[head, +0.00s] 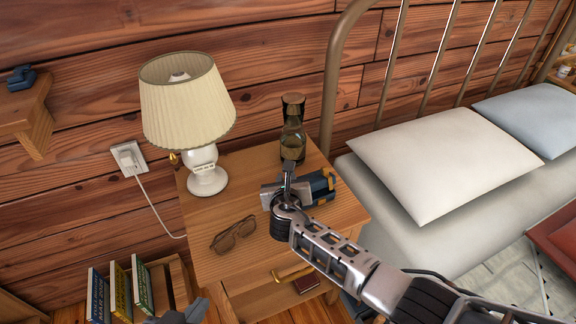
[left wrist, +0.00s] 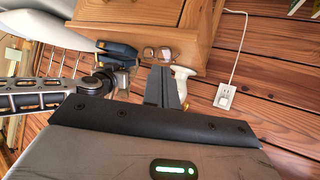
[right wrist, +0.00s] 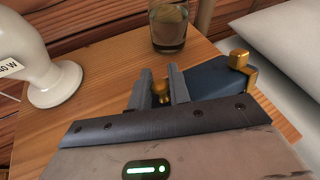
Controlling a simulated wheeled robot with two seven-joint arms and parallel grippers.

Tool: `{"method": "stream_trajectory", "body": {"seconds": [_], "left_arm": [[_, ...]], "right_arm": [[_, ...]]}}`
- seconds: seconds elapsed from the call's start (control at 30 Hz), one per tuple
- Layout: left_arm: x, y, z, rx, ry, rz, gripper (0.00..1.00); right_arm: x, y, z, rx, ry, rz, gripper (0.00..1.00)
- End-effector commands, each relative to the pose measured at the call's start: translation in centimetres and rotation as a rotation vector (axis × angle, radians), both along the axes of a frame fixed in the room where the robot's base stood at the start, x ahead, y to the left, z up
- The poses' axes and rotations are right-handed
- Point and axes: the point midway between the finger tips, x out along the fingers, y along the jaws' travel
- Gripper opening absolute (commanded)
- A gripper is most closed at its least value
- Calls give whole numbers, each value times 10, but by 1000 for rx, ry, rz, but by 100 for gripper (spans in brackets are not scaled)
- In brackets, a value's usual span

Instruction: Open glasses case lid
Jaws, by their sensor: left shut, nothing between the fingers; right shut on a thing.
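The dark blue glasses case (head: 322,187) with gold fittings lies on the nightstand (head: 235,273). It also shows in the left wrist view (left wrist: 117,50) and the right wrist view (right wrist: 222,82). My right gripper (head: 289,172) reaches over it from the right. In the right wrist view its fingers are shut on a small gold knob (right wrist: 161,92) at the case. The gripper hides part of the case, and I cannot tell how far the lid stands open. My left gripper (left wrist: 165,85) is shut and empty, apart from the case, low in the head view (head: 190,312).
Brown glasses (head: 233,233) lie on the nightstand's front left. A lamp (head: 187,105) stands behind left and a bottle (head: 293,130) behind the case. Books (head: 120,290) stand low at left. The bed with a white pillow (head: 443,165) is at right.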

Motion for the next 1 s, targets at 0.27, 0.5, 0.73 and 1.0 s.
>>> {"method": "stream_trajectory", "body": {"seconds": [0.27, 0.5, 0.73, 1.0], "left_arm": [[-3, 5, 14, 60, 23, -15, 0], [-4, 7, 15, 76, 30, -20, 0], [-4, 7, 15, 78, 31, -20, 0], [-4, 7, 14, 79, 31, -19, 0]], "right_arm": [[9, 3, 7, -46, 132, -1, 0], [12, 4, 4, -66, 187, 0, 0], [13, 4, 3, -70, 199, 1, 0], [13, 4, 3, -70, 198, 1, 22]]}}
